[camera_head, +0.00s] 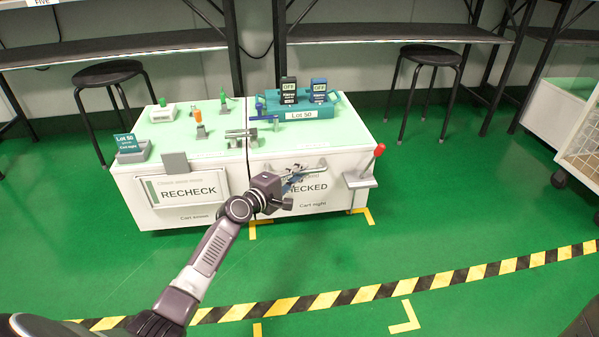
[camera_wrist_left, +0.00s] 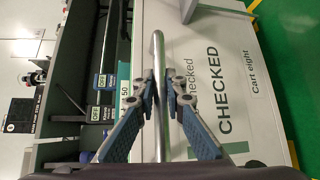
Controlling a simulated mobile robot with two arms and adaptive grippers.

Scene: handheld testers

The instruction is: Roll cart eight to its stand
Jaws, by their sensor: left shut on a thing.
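Cart eight (camera_head: 336,190) is the white cart on the right, with a green top and a CHECKED sign on its front. Its sign also shows in the left wrist view (camera_wrist_left: 235,70). My left gripper (camera_head: 292,181) is at the cart's front and shut on its metal handle bar (camera_wrist_left: 158,50). Both fingers (camera_wrist_left: 161,92) press on the bar from either side in the left wrist view. On the cart top, a teal Lot 50 tray (camera_head: 330,111) holds two handheld testers (camera_head: 289,91). The right gripper is not in view.
The RECHECK cart (camera_head: 135,203) stands close beside cart eight on the left. A red-knobbed lever (camera_head: 379,150) is at cart eight's right side. Yellow corner marks (camera_head: 369,216) lie by its front; more (camera_head: 408,318) lie nearer, past a striped floor line (camera_head: 370,293). Stools (camera_head: 430,58) stand behind.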

